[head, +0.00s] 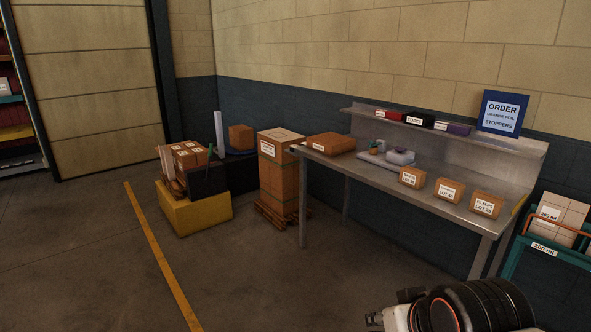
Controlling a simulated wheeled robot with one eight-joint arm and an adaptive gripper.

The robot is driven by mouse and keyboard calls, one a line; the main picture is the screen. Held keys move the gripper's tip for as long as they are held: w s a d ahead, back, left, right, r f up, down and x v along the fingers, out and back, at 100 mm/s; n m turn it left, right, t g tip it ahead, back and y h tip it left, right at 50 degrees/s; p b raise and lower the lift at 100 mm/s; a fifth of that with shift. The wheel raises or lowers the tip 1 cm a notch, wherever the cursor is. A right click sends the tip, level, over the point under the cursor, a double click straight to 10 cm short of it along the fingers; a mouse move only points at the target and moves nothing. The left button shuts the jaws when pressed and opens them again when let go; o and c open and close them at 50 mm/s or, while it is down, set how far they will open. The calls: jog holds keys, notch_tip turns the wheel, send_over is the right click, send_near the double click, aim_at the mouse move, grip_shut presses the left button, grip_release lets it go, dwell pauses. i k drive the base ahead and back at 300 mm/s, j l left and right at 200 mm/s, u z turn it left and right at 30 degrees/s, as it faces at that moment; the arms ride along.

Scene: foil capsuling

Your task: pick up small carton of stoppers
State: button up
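Three small brown cartons with white labels stand in a row on the steel bench: a left carton (412,177), a middle carton (449,191) and a right carton (487,206). Their labels are too small to read surely, so I cannot tell which one holds stoppers. Part of my arm shows at the bottom right edge, in front of the bench and apart from the cartons. I cannot make out my gripper's fingers there.
The steel bench (375,178) also bears a flat brown box (331,143). A blue order sign (502,112) stands on its shelf. A stacked carton pallet (280,170) stands left of the bench, a green cart (545,250) right. The floor in front is clear.

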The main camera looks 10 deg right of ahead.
aim_at(452, 191)
jog(key=i+j+z, duration=0.1)
jog(key=i, duration=0.5)
jog(key=i+j+z, duration=0.1)
jog(key=i, duration=0.45)
jog(key=i+j+z, duration=0.1)
jog(key=i, duration=0.5)
jog(key=i+j+z, duration=0.2)
jog(key=i+z, duration=0.25)
jog(key=i+j+z, duration=0.2)
jog(key=z, duration=0.3)
jog(key=i+j+z, duration=0.25)
jog(key=j+z, duration=0.2)
jog(key=i+j+z, duration=0.15)
jog(key=j+z, duration=0.3)
jog(key=i+j+z, duration=0.2)
jog(key=j, duration=0.35)
jog(key=j+z, duration=0.25)
jog(key=j, duration=0.25)
